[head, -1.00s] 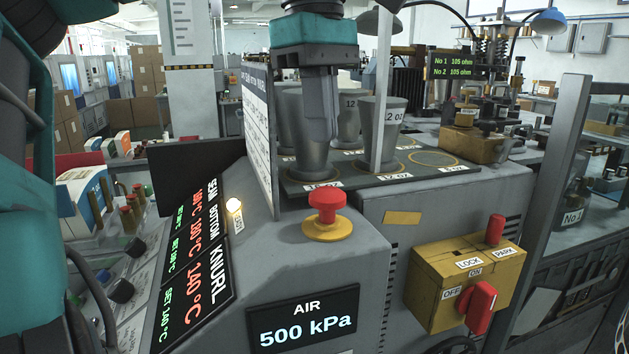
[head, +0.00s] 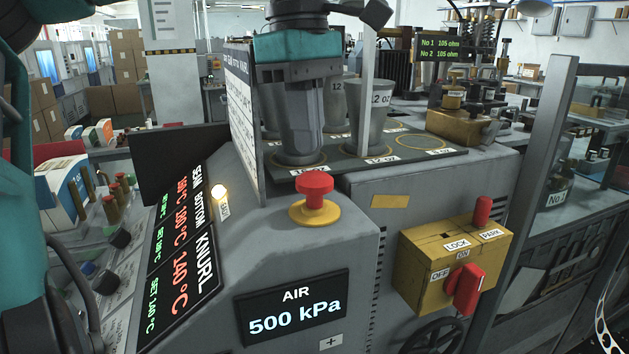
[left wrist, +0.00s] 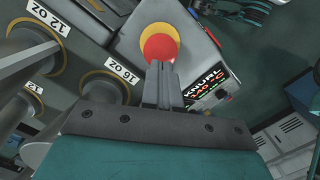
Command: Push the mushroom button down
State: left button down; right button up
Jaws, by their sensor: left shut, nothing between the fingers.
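The red mushroom button (head: 314,188) stands raised on its yellow round base (head: 314,213), on top of the grey machine housing. My left gripper (head: 301,148) is shut and empty, pointing down, and shows just above and behind the button in the head view. In the left wrist view its fingertips (left wrist: 160,68) overlap the near edge of the red button (left wrist: 160,47). Whether they touch it cannot be told. My right gripper is not in view.
Grey cups (head: 368,115) stand on a marked plate behind the button. A thin upright sign panel (head: 243,120) rises to its left. A yellow switch box (head: 420,260) with red handles sits to the right. An air pressure display (head: 293,308) is below.

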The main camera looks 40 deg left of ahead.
aim_at(311, 173)
pick_arm(q)
jog(key=shift+d+f, duration=0.15)
jog(key=shift+f, duration=1.55)
jog(key=shift+r, duration=0.1)
